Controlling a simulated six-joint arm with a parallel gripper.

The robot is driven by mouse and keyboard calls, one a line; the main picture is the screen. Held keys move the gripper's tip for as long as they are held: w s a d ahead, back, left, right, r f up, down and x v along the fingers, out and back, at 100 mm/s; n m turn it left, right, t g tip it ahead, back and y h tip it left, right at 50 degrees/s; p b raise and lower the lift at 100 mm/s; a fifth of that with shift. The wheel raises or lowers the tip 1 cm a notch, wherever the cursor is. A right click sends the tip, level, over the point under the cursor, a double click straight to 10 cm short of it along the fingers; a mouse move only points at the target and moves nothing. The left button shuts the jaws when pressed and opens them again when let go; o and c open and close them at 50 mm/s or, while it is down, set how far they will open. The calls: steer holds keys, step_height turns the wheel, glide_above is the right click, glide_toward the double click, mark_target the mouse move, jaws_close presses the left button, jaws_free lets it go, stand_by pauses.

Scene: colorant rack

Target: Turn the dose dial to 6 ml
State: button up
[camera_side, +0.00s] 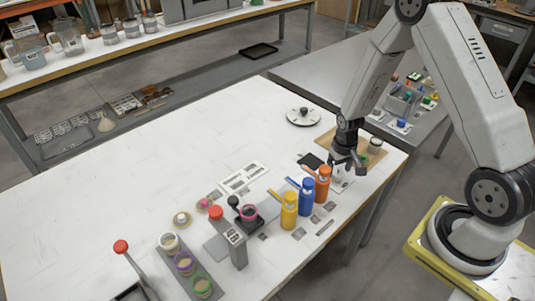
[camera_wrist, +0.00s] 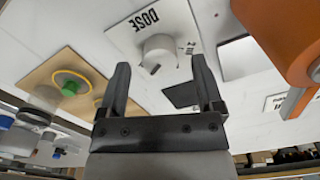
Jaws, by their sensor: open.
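The dose dial (camera_wrist: 158,48) is a round white knob with a dark mark on its lower rim. It sits on a white plate (camera_wrist: 122,46) printed "DOSE", with small partly legible markings to its right. My gripper (camera_wrist: 161,64) is open, its two dark fingers spread in line with the left and right sides of the dial. The fingertips appear apart from the knob; I cannot tell their exact height above it. In the side view my gripper (camera_side: 349,167) is low over the table's right end, and the dial is too small and partly covered to read.
An orange dispenser (camera_side: 322,188) stands close beside my gripper, and it fills the right of the wrist view (camera_wrist: 283,38). Blue (camera_side: 306,199) and yellow (camera_side: 289,212) dispensers stand beyond it. A wooden board (camera_wrist: 66,84) with a green-topped piece lies on the other side.

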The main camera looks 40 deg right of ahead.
mark_target(338, 173)
steer(key=shift+r, duration=3.3)
steer(key=shift+a+r, duration=0.4)
steer(key=shift+r, duration=0.05)
steer(key=s+a+r+n+t, duration=0.2)
steer(key=s+a+r+n, duration=0.2)
steer(key=s+a+r, duration=0.3)
steer(key=a+r, duration=0.3)
steer(key=a, duration=0.2)
steer(key=shift+a+r+t, duration=0.3)
steer(key=shift+a+r, duration=0.05)
steer(key=shift+r, duration=0.05)
